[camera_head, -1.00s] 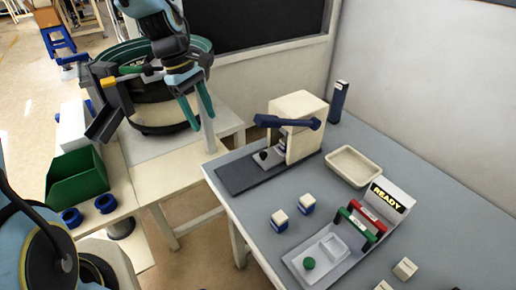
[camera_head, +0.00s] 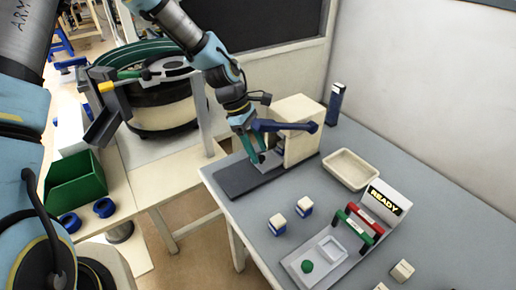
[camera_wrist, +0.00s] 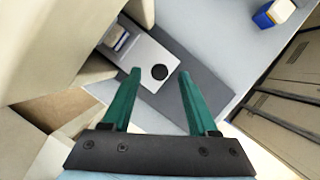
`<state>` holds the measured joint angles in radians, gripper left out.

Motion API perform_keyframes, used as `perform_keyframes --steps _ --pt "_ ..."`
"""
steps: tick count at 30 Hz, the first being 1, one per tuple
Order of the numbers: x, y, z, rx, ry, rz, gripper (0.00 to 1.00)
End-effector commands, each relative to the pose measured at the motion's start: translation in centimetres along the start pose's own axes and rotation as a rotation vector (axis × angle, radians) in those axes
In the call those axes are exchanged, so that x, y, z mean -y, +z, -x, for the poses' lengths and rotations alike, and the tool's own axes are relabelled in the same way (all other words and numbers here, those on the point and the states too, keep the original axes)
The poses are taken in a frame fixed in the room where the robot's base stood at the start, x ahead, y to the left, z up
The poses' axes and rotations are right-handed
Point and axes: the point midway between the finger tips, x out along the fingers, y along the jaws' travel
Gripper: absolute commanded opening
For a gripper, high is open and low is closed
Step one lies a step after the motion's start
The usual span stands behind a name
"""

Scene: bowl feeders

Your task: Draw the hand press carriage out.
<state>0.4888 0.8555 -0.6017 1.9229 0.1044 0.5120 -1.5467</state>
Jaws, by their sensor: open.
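The hand press (camera_head: 296,115) is a cream block with a dark blue lever (camera_head: 285,126), standing on a dark grey base rail (camera_head: 243,177) on the grey table. In the wrist view its carriage (camera_wrist: 150,62) is a light grey plate with a round black knob (camera_wrist: 159,72), partly under the press body. My gripper (camera_head: 258,160) is at the front of the press, largely covering the carriage in the head view. In the wrist view my open green fingers (camera_wrist: 160,75) point toward the knob, which shows between their tips. I cannot tell any contact.
Two cream-and-blue blocks (camera_head: 277,223) stand in front of the press. A cream tray (camera_head: 350,169) lies to its right. A fixture with a READY sign (camera_head: 385,199) is further right. The dark rail to the left of the carriage is clear.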

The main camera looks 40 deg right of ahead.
Motion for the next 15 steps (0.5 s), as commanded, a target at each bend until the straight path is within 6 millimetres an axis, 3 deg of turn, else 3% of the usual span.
perform_keyframes --steps 12,15 --pt "-0.01 0.01 -0.9 0.0 0.001 -0.001 0.59" --pt "-0.01 0.0 -0.89 0.0 0.001 -0.001 0.48"
